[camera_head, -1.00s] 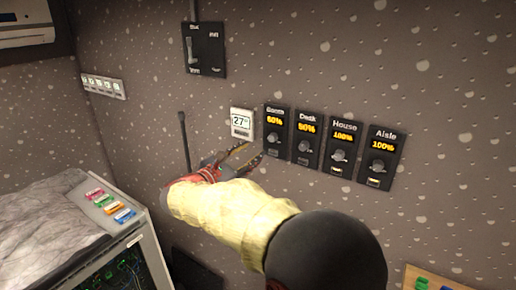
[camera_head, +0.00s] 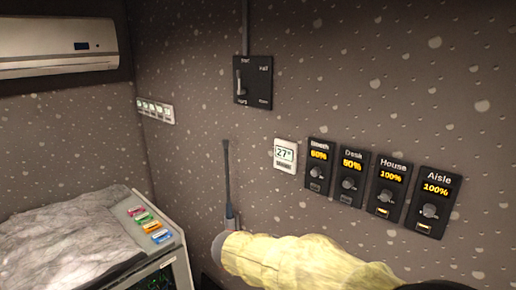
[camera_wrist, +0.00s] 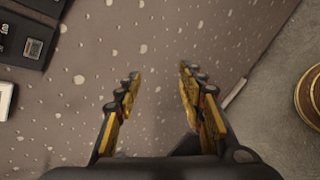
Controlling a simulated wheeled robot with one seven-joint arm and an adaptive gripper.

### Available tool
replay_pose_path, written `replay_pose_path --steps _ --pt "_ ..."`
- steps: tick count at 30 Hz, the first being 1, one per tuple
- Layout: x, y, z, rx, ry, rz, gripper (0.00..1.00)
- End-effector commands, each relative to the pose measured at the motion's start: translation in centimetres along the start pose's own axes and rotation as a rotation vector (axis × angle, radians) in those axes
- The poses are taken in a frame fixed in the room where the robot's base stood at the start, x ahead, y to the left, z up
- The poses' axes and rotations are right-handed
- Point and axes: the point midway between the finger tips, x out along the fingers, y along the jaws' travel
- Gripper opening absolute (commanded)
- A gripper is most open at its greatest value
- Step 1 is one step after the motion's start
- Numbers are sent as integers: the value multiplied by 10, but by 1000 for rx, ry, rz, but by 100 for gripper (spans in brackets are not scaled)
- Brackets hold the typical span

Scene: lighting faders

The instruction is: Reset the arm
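My gripper (camera_wrist: 160,85) is in the wrist view, its two yellow and black fingers apart with nothing between them. Only speckled wall shows behind the fingers. In the head view my arm, in a pale yellow sleeve, reaches across the lower middle, and the fingers do not show there. Four black fader panels are on the wall at right: Booth (camera_head: 318,167) at 60%, Desk (camera_head: 351,179) at 50%, House (camera_head: 390,189) at 100% and Aisle (camera_head: 434,203) at 100%. Part of a black panel (camera_wrist: 32,38) shows at the wrist view's upper left.
A dark antenna-like rod (camera_head: 227,175) stands by my arm. A cabinet (camera_head: 160,235) with coloured tags is at lower left. A round brown and gold object (camera_wrist: 308,97) is at right.

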Motion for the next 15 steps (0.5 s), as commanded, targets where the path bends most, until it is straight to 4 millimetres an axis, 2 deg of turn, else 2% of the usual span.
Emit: replay_pose_path --steps 1,6,9,15 --pt "2 -31 12 97 39 -82 39" --pt "-10 -130 39 483 165 -376 39" --pt "-24 -178 51 715 225 -523 39" --pt "-49 -243 68 1113 331 -720 39"
